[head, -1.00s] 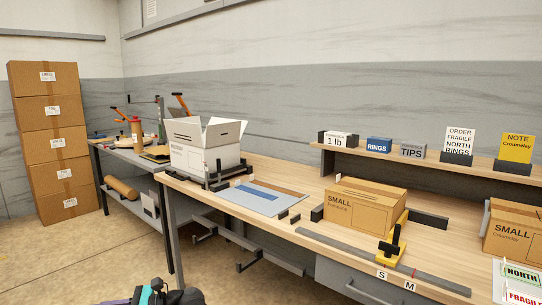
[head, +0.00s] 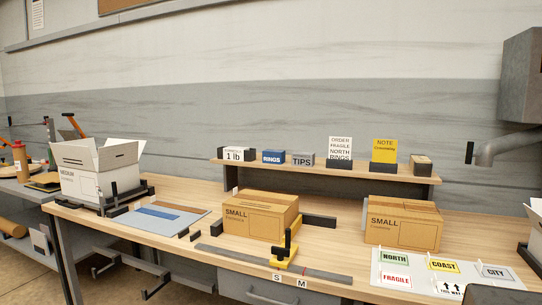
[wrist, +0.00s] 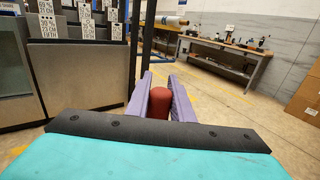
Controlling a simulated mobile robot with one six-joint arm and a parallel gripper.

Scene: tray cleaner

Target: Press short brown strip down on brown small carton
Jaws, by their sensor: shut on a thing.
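A brown small carton (head: 258,222) stands closed in a black-and-yellow stop fixture (head: 285,250) on the bench. A second brown small carton (head: 403,230) stands to its right, with darker lines along its top; I cannot tell whether one is a strip. A brown strip (head: 183,208) and a blue strip (head: 150,213) lie on the grey-blue mat (head: 139,225) at left. In the wrist view my gripper (wrist: 159,100) has its purple fingers closed on a dark red rounded thing (wrist: 159,103), pointing away from the bench. The gripper is outside the head view.
A white open box (head: 90,185) stands at the left bench end. A shelf (head: 330,172) with small boxes and signs runs behind. A label sheet (head: 430,275) lies at front right. The wrist view shows grey panels (wrist: 80,75) at left and open floor (wrist: 215,100).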

